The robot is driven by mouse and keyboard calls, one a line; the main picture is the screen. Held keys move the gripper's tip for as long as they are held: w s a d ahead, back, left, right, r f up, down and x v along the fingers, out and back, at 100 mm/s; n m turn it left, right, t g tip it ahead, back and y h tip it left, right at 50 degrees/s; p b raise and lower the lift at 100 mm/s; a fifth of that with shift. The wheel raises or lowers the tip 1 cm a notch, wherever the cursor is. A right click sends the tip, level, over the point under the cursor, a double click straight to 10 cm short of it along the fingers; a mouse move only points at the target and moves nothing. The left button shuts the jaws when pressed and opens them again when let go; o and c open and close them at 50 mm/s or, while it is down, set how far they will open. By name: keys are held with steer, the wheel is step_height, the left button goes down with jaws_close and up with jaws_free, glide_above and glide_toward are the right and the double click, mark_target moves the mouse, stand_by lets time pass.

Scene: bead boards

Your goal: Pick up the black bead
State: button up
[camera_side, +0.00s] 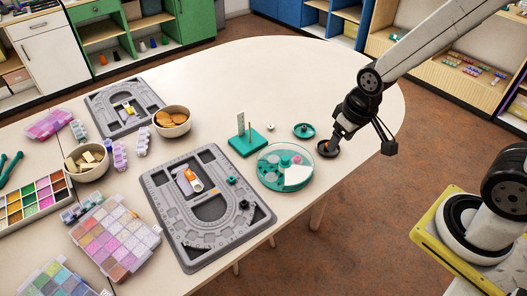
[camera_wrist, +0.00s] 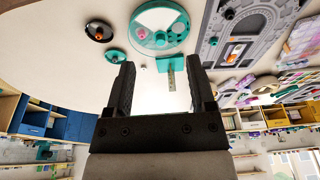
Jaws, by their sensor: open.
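A small teal dish (camera_side: 303,131) stands near the right end of the table and holds a small dark piece; I cannot tell whether it is the black bead. In the wrist view this dish (camera_wrist: 116,57) is left of my fingers. Small dark pieces also show on the large grey bead board (camera_side: 165,215), too small to identify surely. My gripper (camera_side: 337,137) is open and empty, above or beside a dark dish (camera_side: 328,149) with an orange-red piece in it. In the wrist view, my fingers (camera_wrist: 158,68) are apart with nothing between them, and the dark dish (camera_wrist: 99,31) is at upper left.
A round teal-and-white tray (camera_side: 270,178) and a teal stand (camera_side: 245,143) with an upright post are left of my gripper. Bowls (camera_side: 172,132), another bead board and bead boxes (camera_side: 115,235) fill the left side. The table's far right is clear.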

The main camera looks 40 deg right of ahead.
steer(key=w+a+f+g, duration=0.1)
steer(key=w+a+f, duration=0.5)
steer(key=w+a, duration=0.3)
steer(key=g, duration=0.1)
glide_above(244, 201)
step_height(244, 201, down, 10)
steer(key=shift+s+a+f+m, duration=0.2)
steer(key=shift+s+f+m, duration=0.05)
steer(key=shift+f+m, duration=0.2)
steer(key=shift+f, duration=1.25)
steer(key=shift+f, duration=2.6)
jaws_close()
